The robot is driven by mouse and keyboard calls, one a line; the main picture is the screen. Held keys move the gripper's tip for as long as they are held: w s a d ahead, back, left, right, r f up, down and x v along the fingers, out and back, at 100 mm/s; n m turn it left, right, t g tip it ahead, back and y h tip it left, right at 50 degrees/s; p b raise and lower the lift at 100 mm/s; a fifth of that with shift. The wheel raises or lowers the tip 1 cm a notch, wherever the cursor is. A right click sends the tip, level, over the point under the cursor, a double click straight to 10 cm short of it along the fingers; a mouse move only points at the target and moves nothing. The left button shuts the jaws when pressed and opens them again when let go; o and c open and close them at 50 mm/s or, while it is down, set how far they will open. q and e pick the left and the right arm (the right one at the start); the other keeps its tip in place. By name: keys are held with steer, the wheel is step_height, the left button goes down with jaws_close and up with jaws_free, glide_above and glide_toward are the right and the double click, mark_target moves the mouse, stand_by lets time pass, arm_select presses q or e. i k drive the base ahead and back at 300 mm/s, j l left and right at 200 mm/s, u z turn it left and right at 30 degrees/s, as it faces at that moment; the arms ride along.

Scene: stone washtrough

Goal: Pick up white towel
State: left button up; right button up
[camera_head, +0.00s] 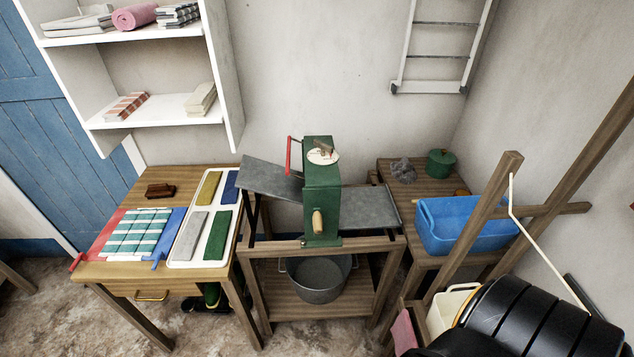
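No single towel is plainly marked as the white one. A stack of off-white folded cloths (76,24) lies at the left of the upper wall shelf (130,33). A cream folded stack (201,99) lies at the right of the lower shelf (160,111). Neither gripper shows; only a black part of my arm is at the bottom right.
A white tray (172,262) with several coloured pieces lies on the left table (110,271). A green wringer (321,205) stands mid-view above a metal tub (318,279). A blue basin (465,225) and wooden posts (480,215) crowd the right.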

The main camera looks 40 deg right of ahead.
mark_target(185, 247)
steer(key=i+j, duration=0.25)
steer(key=j, duration=0.2)
steer(key=i+j, duration=0.2)
steer(key=j, duration=0.25)
steer(key=i+j, duration=0.25)
steer(key=j, duration=0.25)
steer(key=i+j, duration=0.2)
steer(key=j, duration=0.25)
steer(key=i+j, duration=0.25)
steer(key=j, duration=0.2)
steer(key=i+j, duration=0.2)
steer(key=j, duration=0.25)
steer(key=i+j, duration=0.25)
steer(key=j, duration=0.25)
steer(key=i+j, duration=0.2)
steer(key=j, duration=0.25)
steer(key=i+j+z, duration=0.1)
steer(key=z, duration=0.3)
steer(key=j+z, duration=0.3)
steer(key=z, duration=0.15)
steer(key=j+z, duration=0.25)
steer(key=z, duration=0.5)
steer(key=i+j, duration=0.05)
